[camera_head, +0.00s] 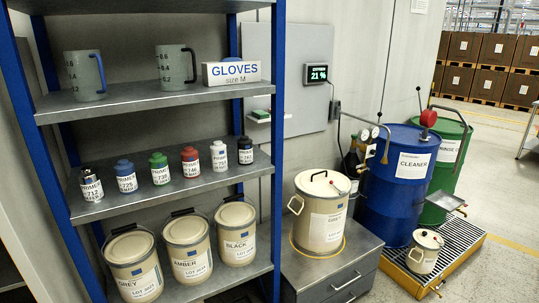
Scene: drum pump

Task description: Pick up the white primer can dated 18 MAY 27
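A small can with a white cap (219,156) stands upright on the middle shelf, second from the right in a row of several primer cans. It has a white label with a number that looks like 758. The date on the label is too small to read. A black can (245,151) stands close on its right, and a red can (190,162) close on its left. My gripper is not in view.
The middle shelf (200,190) has a bare front strip. Blue posts (277,120) frame the rack. Measuring jugs (86,76) stand above; large pails (187,248) below.

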